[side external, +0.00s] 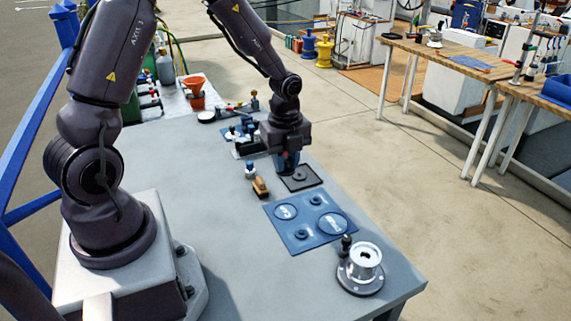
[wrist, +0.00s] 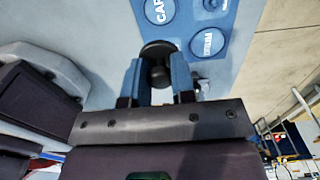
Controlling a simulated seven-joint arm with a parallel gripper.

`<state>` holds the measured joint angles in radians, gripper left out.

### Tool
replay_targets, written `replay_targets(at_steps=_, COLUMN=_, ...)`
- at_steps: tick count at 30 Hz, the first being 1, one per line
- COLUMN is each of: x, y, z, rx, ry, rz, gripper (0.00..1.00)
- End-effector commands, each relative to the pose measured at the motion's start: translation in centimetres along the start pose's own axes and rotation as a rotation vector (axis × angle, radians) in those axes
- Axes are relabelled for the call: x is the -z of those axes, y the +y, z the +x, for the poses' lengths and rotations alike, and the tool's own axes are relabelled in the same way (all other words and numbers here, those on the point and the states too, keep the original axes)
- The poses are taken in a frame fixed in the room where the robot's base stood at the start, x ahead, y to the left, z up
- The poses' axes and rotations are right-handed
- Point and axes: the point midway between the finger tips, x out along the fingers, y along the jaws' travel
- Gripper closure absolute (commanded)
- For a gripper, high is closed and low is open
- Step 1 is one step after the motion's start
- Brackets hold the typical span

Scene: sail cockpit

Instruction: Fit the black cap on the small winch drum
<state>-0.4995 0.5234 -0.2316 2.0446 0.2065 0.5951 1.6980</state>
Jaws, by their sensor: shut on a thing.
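My gripper (wrist: 160,72) is shut on a dark round piece with a knob-like part, which I take to be the black cap (wrist: 157,49). Its blue fingers stand on either side of the piece. In the side view my gripper (side external: 287,168) points down beside a dark square pad (side external: 312,182), and the held piece cannot be made out clearly. The small winch drum (side external: 366,256) is a silver cylinder on a round base near the table's front right corner, apart from the gripper. A black-knobbed part (side external: 346,243) stands at its left edge.
A blue mat (side external: 275,228) with labelled circles and small dark rings lies between gripper and drum; it also shows in the wrist view (wrist: 232,14). A wooden-topped brush-like item (side external: 261,188) and a small bottle (side external: 250,170) stand left of the gripper. The table front is clear.

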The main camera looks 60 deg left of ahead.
Motion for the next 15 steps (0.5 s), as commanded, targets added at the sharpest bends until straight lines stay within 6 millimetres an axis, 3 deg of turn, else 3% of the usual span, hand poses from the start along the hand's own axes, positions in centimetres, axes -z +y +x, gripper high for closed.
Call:
replay_targets(at_steps=12, x=0.06, y=-0.03, z=-0.58, rx=0.000, ry=0.000, rz=0.001, gripper=0.99)
replay_targets(at_steps=15, x=0.94, y=-0.26, z=-0.51, rx=-0.002, ry=0.001, rz=0.026, gripper=0.99)
